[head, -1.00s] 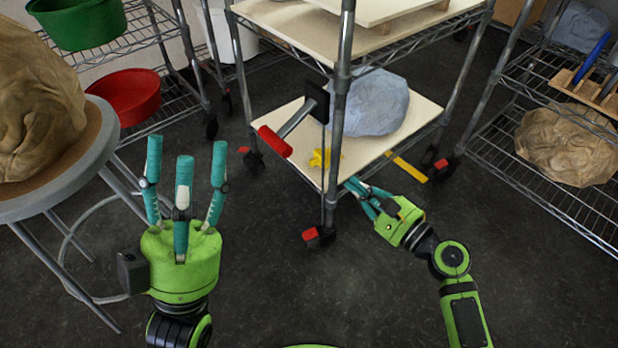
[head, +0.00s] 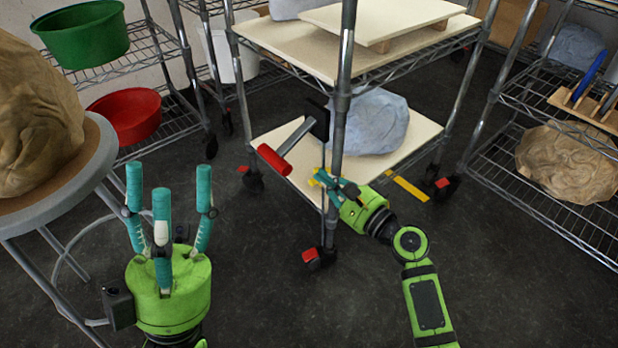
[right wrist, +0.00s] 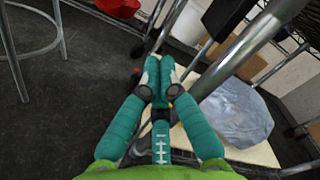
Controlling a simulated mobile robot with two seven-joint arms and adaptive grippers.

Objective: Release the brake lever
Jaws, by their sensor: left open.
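The lever has a red grip (head: 274,160) on a grey arm (head: 293,137), which joins a black plate (head: 318,121) near the cart's front post. It stands tilted over the lower shelf in the head view. My right gripper (head: 327,184) is by the front post, below and to the right of the red grip and apart from it. Its fingers look drawn together in the right wrist view (right wrist: 160,78), with nothing clearly held. A yellow piece (head: 314,181) is partly hidden by them. My left gripper (head: 168,195) is open, empty, fingers upward, at the lower left.
The wheeled cart's front post (head: 341,100) stands close to my right gripper. A round stool (head: 100,165) is at left; wire shelves (head: 545,185) stand at right. The front floor is clear.

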